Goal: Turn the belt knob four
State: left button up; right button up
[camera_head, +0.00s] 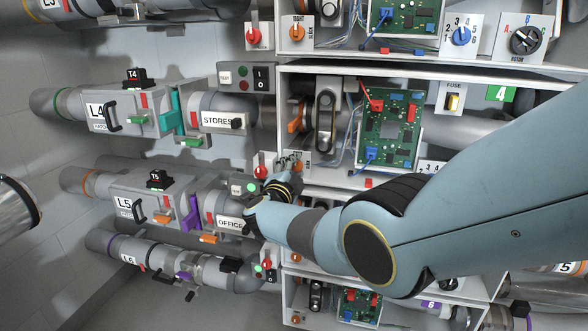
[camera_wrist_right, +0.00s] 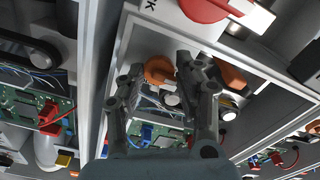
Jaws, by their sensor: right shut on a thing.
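The belt knob four (camera_wrist_right: 158,70) is an orange knob on a white panel (camera_wrist_right: 150,42), seen in the right wrist view. My right gripper (camera_head: 287,166) is at the small panel below the row-four belt (camera_head: 325,120) in the head view. Its fingers (camera_wrist_right: 160,78) stand on either side of the orange knob and are shut on it. In the head view the gripper mostly covers the knob and panel. My left gripper is not in view.
A red knob (camera_head: 262,171) sits just left of the gripper. A green circuit board (camera_head: 392,125) with wires is to the right. The L5 tube (camera_head: 130,205) and OFFICE tube (camera_head: 229,205) lie left. My right arm crosses the lower compartments.

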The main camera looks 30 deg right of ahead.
jog(key=shift+s+f, duration=0.1)
jog(key=shift+f, duration=0.2)
jog(key=o, duration=0.8)
jog(key=shift+o, duration=0.2)
jog(key=shift+r, duration=0.15)
jog(key=shift+a, duration=0.15)
jog(key=v, duration=1.1)
jog(key=shift+s+a, duration=0.25)
jog(key=shift+a, duration=0.05)
